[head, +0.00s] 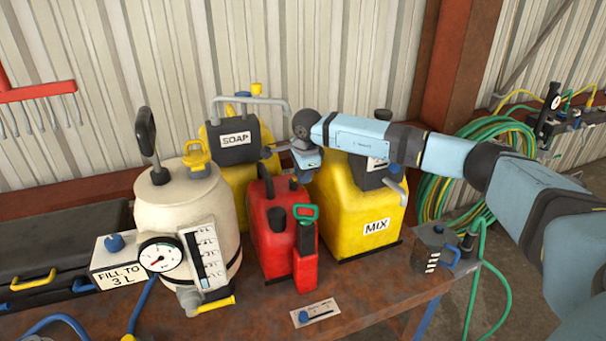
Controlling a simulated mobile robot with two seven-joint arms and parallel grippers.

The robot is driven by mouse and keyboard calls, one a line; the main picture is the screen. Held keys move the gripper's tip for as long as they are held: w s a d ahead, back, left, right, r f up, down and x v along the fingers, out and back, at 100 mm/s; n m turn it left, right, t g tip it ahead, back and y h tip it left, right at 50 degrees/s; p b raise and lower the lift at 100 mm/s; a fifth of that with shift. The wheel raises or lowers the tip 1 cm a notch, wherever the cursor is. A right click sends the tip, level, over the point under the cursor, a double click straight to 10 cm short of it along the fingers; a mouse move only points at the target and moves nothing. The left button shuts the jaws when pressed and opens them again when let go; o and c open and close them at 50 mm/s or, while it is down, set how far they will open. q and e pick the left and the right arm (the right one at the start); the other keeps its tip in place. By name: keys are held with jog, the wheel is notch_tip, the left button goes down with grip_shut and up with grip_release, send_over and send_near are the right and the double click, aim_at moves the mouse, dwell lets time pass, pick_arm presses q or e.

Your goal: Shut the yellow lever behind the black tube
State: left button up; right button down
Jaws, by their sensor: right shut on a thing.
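My right gripper (300,158) is in the middle, above the red can (268,235) and in front of the yellow SOAP container (232,170). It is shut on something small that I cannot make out. A yellow lever (216,304) sticks out sideways from the valve at the foot of the cream tank (165,215). A yellow loop-shaped fitting (197,155) stands on the tank's top, beside the upright black handle (146,132). At the far right, an upright black tube (547,108) stands by yellow and green hoses; no lever shows clearly behind it. My left gripper is not in view.
A small plate with a blue knob (315,312) lies at the front. Coiled green hose (490,140) hangs by the post.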

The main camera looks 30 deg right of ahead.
jog(key=shift+s+a+f+m+b, duration=0.1)
jog(key=shift+s+m+b, duration=0.1)
jog(key=shift+m+b, duration=0.45)
jog(key=m, duration=0.1)
jog(key=m+b, duration=0.1)
jog(key=shift+s+a+m+h, duration=0.2)
jog(key=shift+a+m+h, duration=0.05)
jog(key=shift+m+h, duration=0.1)
jog(key=m, duration=0.1)
jog(key=m+b, duration=0.1)
jog(key=m, duration=0.1)
jog(key=a+m+g, duration=0.1)
jog(key=shift+s+m+h+b, duration=0.25)
jog(key=shift+s+m+b, duration=0.05)
jog(key=shift+s, duration=0.05)
jog(key=m, duration=0.2)
jog(key=a+m+b, duration=0.1)
jog(key=m, duration=0.1)
jog(key=shift+s+m+g, duration=0.1)
jog(key=shift+m+g, duration=0.2)
jog(key=shift+g, duration=0.1)
jog(key=m, duration=0.2)
jog(key=a+m, duration=0.1)
jog(key=m, duration=0.1)
jog(key=shift+m+g, duration=0.3)
jog(key=shift+g, duration=0.1)
jog(key=c, duration=1.1)
grip_release()
